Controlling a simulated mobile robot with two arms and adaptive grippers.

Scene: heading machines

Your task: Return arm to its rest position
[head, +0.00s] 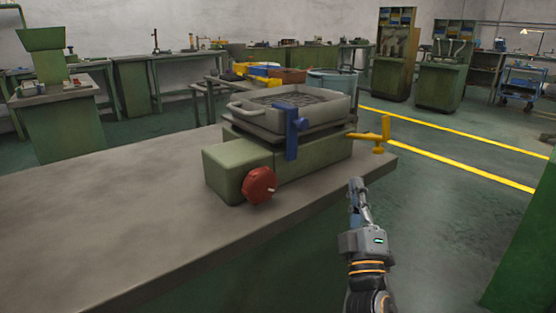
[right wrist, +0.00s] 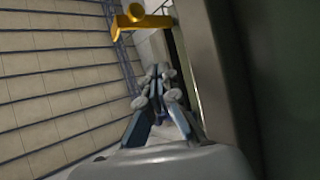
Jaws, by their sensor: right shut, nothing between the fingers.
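My right gripper (head: 354,184) is at the lower right of the head view, in front of the bench's right end and clear of the things on it. Its fingers point up in the picture. In the right wrist view the fingers (right wrist: 158,72) are together with nothing held between them. A yellow handle (head: 381,138) sticks out at the bench's right corner, beyond the gripper. It also shows at the top of the right wrist view (right wrist: 140,20), apart from the fingertips. My left gripper is in neither view.
A grey workbench (head: 130,215) carries a green machine (head: 315,162) with a red knob (head: 259,185), a blue lever (head: 291,125) and a grey tray (head: 250,114) of dark small parts. A green surface (head: 530,245) stands at the right edge. Open floor (head: 450,200) lies between.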

